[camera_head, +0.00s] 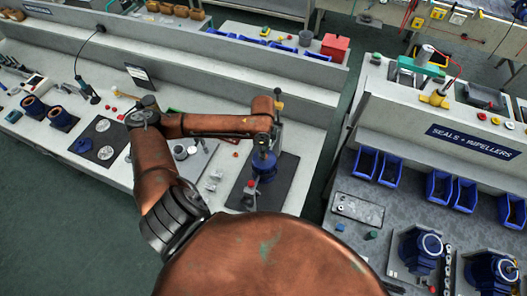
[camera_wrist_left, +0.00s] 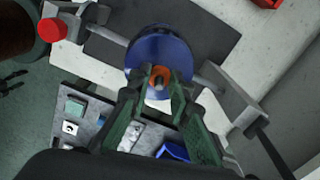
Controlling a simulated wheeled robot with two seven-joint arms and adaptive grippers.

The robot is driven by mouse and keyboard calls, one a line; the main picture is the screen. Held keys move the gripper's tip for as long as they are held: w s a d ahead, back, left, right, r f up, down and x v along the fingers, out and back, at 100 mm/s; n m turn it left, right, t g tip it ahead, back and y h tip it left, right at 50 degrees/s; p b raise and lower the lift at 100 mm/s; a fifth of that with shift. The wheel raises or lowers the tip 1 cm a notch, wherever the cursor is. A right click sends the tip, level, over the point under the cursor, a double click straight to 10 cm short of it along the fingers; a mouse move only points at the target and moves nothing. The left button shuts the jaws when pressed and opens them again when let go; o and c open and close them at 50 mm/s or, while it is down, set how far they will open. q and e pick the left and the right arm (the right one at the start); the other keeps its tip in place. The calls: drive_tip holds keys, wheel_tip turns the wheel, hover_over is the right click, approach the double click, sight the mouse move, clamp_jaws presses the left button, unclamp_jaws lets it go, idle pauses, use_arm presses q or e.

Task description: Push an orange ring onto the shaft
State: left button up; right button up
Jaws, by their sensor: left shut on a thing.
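My left gripper (camera_head: 264,148) points down over the blue pump housing (camera_head: 266,172) on the bench. In the left wrist view, its two green fingers (camera_wrist_left: 162,80) are shut on an orange ring (camera_wrist_left: 157,72) over the middle of the round blue housing (camera_wrist_left: 150,50). A grey shaft end (camera_wrist_left: 157,84) shows inside the ring. I cannot tell how far down the shaft the ring sits. Grey clamp parts (camera_wrist_left: 237,105) flank the housing. The ring is hidden in the head view. My right gripper is not in view.
The housing stands over a dark mat (camera_head: 282,196). Small metal parts (camera_head: 214,177) lie to its left. Blue bins (camera_head: 366,162) stand on the bench at right, with more blue pumps (camera_head: 421,248) in front. A red box (camera_head: 335,46) stands at the back.

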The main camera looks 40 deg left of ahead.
use_arm(q)
drive_tip(key=shift+f, duration=0.2)
drive_tip(key=o, duration=0.7)
drive_tip(key=shift+o, duration=0.2)
drive_tip(key=shift+o, duration=0.6)
drive_tip(key=shift+o, duration=0.7)
drive_tip(key=shift+r, duration=0.2)
